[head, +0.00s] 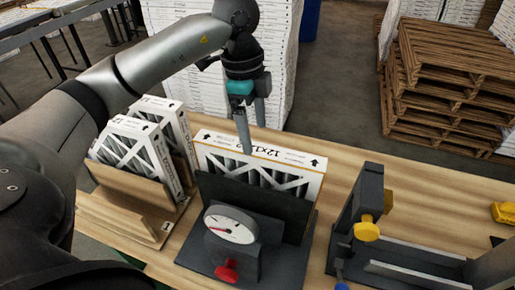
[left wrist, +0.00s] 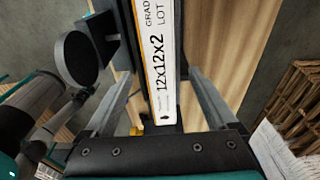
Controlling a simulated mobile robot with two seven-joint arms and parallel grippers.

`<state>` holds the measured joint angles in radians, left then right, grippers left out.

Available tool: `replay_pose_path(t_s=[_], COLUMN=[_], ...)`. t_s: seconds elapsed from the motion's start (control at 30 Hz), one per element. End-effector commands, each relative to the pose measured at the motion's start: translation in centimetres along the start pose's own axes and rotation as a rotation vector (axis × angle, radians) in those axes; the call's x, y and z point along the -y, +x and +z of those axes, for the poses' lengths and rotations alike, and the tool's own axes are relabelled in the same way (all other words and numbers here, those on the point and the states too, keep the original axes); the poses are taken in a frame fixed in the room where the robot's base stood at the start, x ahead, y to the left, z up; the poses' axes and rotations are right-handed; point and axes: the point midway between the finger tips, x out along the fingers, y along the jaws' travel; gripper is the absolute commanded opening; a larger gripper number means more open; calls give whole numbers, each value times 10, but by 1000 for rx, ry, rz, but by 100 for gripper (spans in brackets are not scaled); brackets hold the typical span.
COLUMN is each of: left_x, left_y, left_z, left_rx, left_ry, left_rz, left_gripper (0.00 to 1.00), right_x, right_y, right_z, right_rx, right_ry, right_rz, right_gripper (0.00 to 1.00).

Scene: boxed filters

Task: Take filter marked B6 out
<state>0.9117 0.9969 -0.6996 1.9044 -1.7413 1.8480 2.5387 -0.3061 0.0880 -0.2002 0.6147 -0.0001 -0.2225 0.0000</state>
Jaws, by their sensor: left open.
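A white-framed filter (head: 263,171) with a pleated grey face stands upright in a dark fixture (head: 255,204) with a round dial gauge (head: 230,225). Its top edge reads 12x12x2; I cannot read a B6 mark on it. My left gripper (head: 252,136) is open and points down at the filter's top edge, one finger on the near side, the other apparently behind. In the left wrist view the filter (left wrist: 160,62) lies between the two spread fingers (left wrist: 160,100), with gaps on both sides. My right gripper is not in view.
Other filters (head: 133,150) stand in a wooden rack (head: 128,188) on the left of the table. A dark clamp fixture (head: 368,205) with a yellow knob and rails stands to the right. A yellow object (head: 503,212) lies at the right edge. Pallets (head: 450,90) are stacked behind.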

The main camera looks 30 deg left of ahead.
Motion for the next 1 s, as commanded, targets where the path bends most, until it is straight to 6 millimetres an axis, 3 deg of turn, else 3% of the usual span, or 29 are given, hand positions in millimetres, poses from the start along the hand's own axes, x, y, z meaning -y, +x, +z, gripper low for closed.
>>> replay_pose_path(t_s=[0.1, 0.3, 0.5, 0.77, 1.0], left_x=[-1, 0, 0, 0, 0], left_y=[24, 53, 67, 68, 68], left_z=[0, 0, 0, 0, 0], left_rx=[1, 0, 0, 0, 0], left_ry=[-1, -1, 0, 0, 0], left_rz=[5, 3, 1, 0, 0], left_gripper=[91, 91, 91, 91, 68], right_x=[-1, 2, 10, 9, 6], right_y=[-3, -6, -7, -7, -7], right_z=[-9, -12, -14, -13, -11], right_rx=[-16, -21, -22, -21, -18], right_ry=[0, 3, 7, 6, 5], right_rz=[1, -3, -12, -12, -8], right_gripper=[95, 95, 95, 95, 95])
